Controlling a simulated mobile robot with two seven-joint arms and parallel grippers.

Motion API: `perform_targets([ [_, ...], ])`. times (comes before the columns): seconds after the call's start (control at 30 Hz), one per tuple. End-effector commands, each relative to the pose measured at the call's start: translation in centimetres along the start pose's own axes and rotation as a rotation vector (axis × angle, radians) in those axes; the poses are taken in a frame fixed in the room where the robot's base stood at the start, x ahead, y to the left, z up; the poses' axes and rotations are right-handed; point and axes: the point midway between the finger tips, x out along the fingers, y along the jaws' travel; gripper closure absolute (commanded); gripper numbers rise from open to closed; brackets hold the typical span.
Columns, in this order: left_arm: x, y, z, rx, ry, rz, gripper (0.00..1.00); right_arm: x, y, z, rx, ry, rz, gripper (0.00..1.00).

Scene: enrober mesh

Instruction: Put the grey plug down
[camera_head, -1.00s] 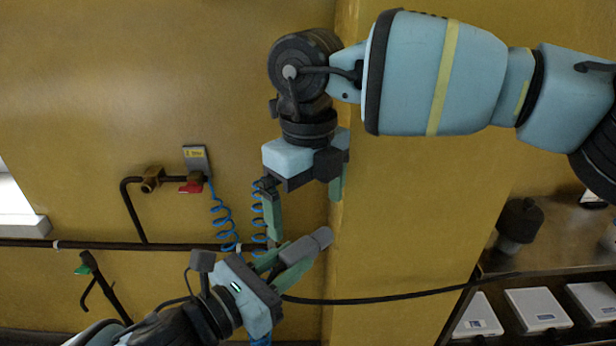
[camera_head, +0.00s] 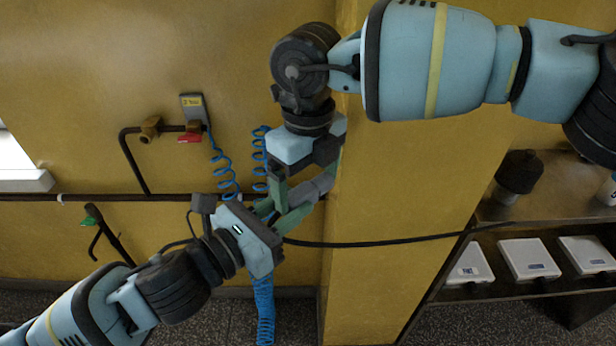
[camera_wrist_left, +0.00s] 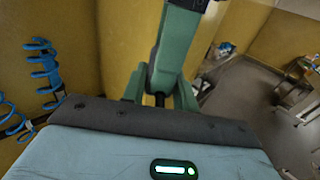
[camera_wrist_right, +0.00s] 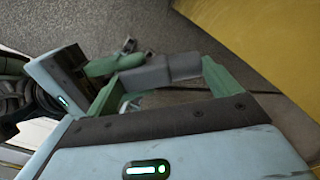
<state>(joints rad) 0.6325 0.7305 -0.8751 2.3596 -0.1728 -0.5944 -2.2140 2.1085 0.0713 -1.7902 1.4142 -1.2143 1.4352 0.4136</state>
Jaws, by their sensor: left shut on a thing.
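The grey plug (camera_head: 318,186) is a short stepped cylinder, held slanted in the air in front of the yellow wall. My left gripper (camera_head: 284,212) is shut on it from the lower left. My right gripper (camera_head: 305,180) hangs from above with its fingers apart, one on each side of the plug. In the left wrist view a green right finger (camera_wrist_left: 176,50) crosses in front of my left fingers and hides the plug.
A coiled blue hose (camera_head: 223,165) hangs from a valve with a red handle (camera_head: 190,137) on the wall. A dark pipe (camera_head: 100,198) runs along it. At right, a metal shelf (camera_head: 560,190) holds a dark cylindrical part (camera_head: 518,175), with white boxes (camera_head: 528,260) below.

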Motion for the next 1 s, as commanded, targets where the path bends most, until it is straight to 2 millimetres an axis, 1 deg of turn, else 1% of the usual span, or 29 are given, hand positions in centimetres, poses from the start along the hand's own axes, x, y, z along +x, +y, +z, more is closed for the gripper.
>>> perform_targets([
  [0.03, 0.0, 0.0, 0.2, 0.002, -0.004, -0.001, 1.00, 0.0, 0.0, 0.0, 0.000, 0.000, -0.001, 0.25],
  [0.2, 0.0, 0.0, 0.2, 0.002, -0.004, -0.001, 1.00, -0.1, -0.1, 0.0, 0.001, 0.000, -0.002, 0.46],
  [0.23, 0.0, 0.0, 0.2, 0.002, -0.004, -0.001, 0.67, -0.1, -0.1, 0.0, 0.001, -0.002, -0.002, 0.46],
  [0.4, 0.0, 0.0, 0.1, 0.001, -0.002, 0.000, 0.46, -0.1, -0.1, 0.0, 0.001, -0.002, -0.002, 0.46],
  [0.67, 0.0, 0.0, 0.0, -0.004, 0.000, 0.000, 0.46, -0.1, -0.1, 0.0, 0.001, -0.002, -0.001, 0.46],
  [0.77, 0.0, 0.0, -0.6, -0.060, 0.007, 0.004, 0.46, -0.1, -0.1, 0.0, 0.001, -0.002, -0.001, 0.46],
  [0.87, 0.0, 0.0, -1.9, -0.206, 0.020, 0.018, 0.46, -0.1, -0.1, 0.0, 0.001, -0.002, -0.001, 0.46],
  [0.97, -0.2, 0.1, -4.2, -0.447, 0.042, 0.049, 0.46, -0.1, -0.1, 0.0, 0.001, -0.002, -0.001, 0.46],
  [1.0, -0.3, 0.2, -5.3, -0.564, 0.049, 0.068, 0.46, -0.1, -0.1, 0.0, 0.001, -0.002, -0.001, 0.46],
])
